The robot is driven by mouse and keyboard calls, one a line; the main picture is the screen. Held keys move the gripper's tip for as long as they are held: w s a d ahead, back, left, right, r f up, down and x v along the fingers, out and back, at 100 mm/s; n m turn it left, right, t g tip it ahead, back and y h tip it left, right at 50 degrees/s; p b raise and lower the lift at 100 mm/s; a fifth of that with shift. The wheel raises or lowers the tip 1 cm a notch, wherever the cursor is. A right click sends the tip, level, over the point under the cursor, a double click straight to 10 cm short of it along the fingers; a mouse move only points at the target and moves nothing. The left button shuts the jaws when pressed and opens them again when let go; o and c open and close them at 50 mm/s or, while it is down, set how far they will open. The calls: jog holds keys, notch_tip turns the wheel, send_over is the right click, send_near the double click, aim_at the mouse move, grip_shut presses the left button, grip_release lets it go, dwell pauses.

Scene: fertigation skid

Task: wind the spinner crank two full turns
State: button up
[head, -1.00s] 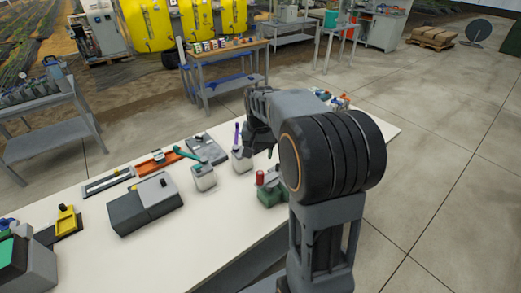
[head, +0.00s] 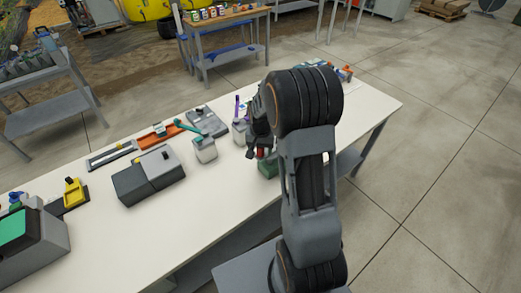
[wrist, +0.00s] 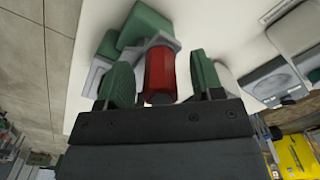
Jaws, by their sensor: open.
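A red cylindrical handle (wrist: 160,72), which looks like the crank's grip, stands on a green-and-grey device on the white table. The device's green body (head: 267,169) is partly hidden by my arm in the head view. It also shows in the wrist view (wrist: 146,25). My gripper (wrist: 161,80) is open, with one green-padded finger on each side of the red handle. Small gaps show between handle and fingers. In the head view, my gripper (head: 258,148) is over the device and the crank arm cannot be made out.
Left of my gripper stand a pale box with a teal lever (head: 204,148) and a white box with a purple upright (head: 240,131). A dark grey box (head: 148,177) sits farther left. The white table (head: 215,208) is bare along its front.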

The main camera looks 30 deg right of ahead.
jog(key=shift+f, duration=0.4)
jog(key=shift+c, duration=0.3)
jog(key=c, duration=0.9)
jog(key=o, duration=0.4)
jog(key=shift+c, duration=1.2)
jog(key=shift+w, duration=0.15)
jog(key=shift+o, duration=0.2)
jog(key=shift+w, duration=1.1)
